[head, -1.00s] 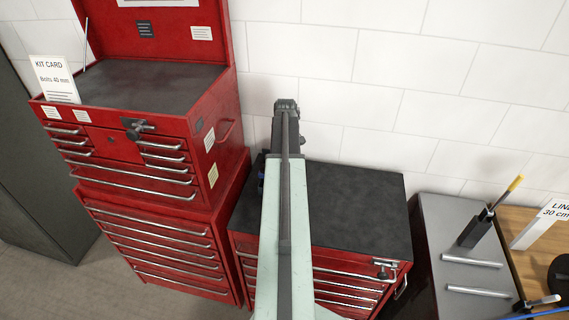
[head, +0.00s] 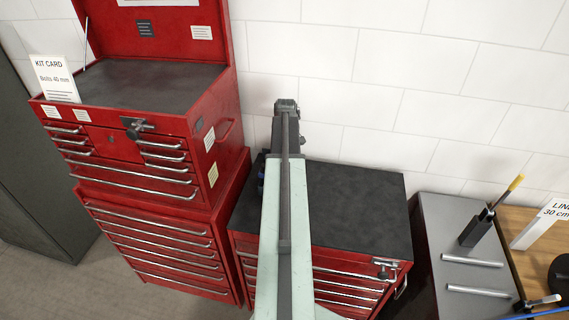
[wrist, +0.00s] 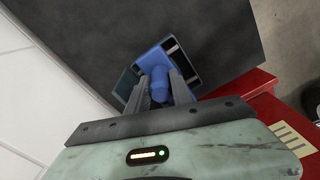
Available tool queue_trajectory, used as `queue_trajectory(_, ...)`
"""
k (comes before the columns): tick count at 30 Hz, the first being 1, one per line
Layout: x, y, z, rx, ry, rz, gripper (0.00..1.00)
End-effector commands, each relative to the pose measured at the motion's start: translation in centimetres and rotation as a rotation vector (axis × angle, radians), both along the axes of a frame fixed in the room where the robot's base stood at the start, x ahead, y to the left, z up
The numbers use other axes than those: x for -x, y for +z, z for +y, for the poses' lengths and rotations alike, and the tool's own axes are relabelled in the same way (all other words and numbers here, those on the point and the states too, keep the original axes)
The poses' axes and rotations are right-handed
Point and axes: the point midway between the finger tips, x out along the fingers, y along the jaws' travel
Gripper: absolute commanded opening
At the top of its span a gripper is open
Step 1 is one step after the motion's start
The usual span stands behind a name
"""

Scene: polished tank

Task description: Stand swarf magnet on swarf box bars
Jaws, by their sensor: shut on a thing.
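In the wrist view, my gripper (wrist: 160,79) is shut on an upright-looking blue rounded handle, which I take as the swarf magnet (wrist: 160,88). The magnet's lower end is hidden by its handle and the jaws. Directly beneath and around it is a blue box, seemingly the swarf box (wrist: 182,58), with pale strips along its edges and a dark part at its left. I cannot tell whether the magnet touches the bars. In the head view my arm hides the gripper and magnet; only a sliver of blue shows left of the arm.
The box is on the black top (head: 350,205) of a low red cabinet (head: 335,268), close to the white wall (head: 375,100). A taller red tool chest (head: 150,150) stands left. A grey bench (head: 440,225) is right. The black top right of my arm is clear.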

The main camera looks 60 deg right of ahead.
Motion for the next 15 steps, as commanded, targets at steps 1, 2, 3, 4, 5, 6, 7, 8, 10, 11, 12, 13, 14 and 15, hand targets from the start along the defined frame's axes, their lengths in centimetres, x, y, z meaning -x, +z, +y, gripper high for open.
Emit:
queue_trajectory(1,0.01,-0.14,-0.01,0.000,0.000,0.000,0.00)
queue_trajectory(2,0.01,-0.20,-0.01,0.000,0.000,0.000,0.00)
queue_trajectory(3,0.00,-0.28,-0.01,0.000,0.000,0.000,0.00)
queue_trajectory(4,0.01,-0.34,-0.01,0.000,0.000,0.000,0.00)
queue_trajectory(5,0.01,-0.40,-0.02,0.000,0.000,0.000,0.00)
queue_trajectory(6,0.02,-0.47,-0.02,0.000,0.000,0.000,0.00)
queue_trajectory(7,0.02,-0.52,-0.02,0.000,-0.001,0.000,0.00)
queue_trajectory(8,0.03,-0.58,-0.02,0.000,-0.001,0.000,0.00)
queue_trajectory(10,0.09,-0.70,-0.08,0.000,-0.002,0.000,0.00)
queue_trajectory(11,0.09,-0.76,-0.08,0.000,-0.002,0.000,0.00)
queue_trajectory(12,0.10,-0.83,-0.08,0.000,-0.002,0.000,0.00)
queue_trajectory(13,0.10,-0.88,-0.08,0.000,-0.002,0.000,0.00)
queue_trajectory(14,0.09,-0.94,-0.08,0.000,-0.002,0.000,0.00)
queue_trajectory(15,0.10,-1.01,-0.08,0.000,-0.002,0.000,0.00)
